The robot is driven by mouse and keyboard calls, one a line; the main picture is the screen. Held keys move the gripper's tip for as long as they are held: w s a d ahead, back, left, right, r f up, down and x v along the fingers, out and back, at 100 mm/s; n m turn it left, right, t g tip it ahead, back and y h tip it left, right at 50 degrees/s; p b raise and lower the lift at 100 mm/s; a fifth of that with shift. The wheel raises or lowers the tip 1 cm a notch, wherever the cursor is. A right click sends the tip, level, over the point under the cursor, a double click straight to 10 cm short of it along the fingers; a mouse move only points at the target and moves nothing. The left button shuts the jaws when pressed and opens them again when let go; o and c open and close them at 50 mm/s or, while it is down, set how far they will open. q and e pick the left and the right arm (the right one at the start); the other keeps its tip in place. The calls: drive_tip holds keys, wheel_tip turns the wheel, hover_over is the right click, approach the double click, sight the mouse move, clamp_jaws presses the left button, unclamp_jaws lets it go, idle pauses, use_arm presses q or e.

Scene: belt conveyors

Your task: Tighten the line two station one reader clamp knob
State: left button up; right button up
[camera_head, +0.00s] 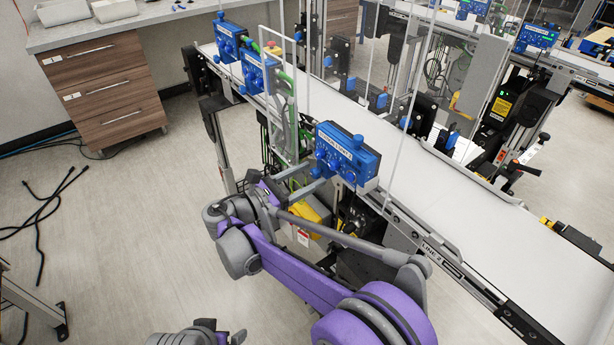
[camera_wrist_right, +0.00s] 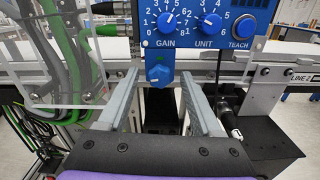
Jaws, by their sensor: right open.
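The line two reader is a blue box (camera_head: 347,150) on the near side of the conveyor; its lower face, with GAIN and UNIT dials and a TEACH button, shows in the right wrist view (camera_wrist_right: 205,38). Below the GAIN dial, a small blue clamp knob (camera_wrist_right: 158,73) sits on a blue bracket. My right gripper (camera_head: 316,173) is open at the reader. In the right wrist view its fingers (camera_wrist_right: 158,78) stand to either side of the knob, with gaps between them and it. A grey and dark end of my own arm shows at the bottom edge of the head view; its jaws cannot be made out.
The LINE 2 conveyor (camera_head: 470,222) runs diagonally with a clear white belt. Two more blue readers (camera_head: 258,72) stand farther up it. Clear panels (camera_wrist_right: 70,75) and green and grey cables (camera_wrist_right: 62,50) are close left of my right gripper. The floor at left is mostly free.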

drive_tip(key=shift+c, duration=0.2)
clamp_jaws()
drive_tip(key=shift+m, duration=0.4)
drive_tip(key=m, duration=0.4)
drive_tip(key=shift+m, duration=0.3)
drive_tip(key=m, duration=0.4)
drive_tip(key=shift+s+m, duration=0.1)
drive_tip(key=shift+m, duration=0.2)
drive_tip(key=m, duration=0.5)
drive_tip(key=shift+f+p, duration=0.1)
drive_tip(key=shift+p, duration=0.3)
drive_tip(key=shift+m, duration=2.4)
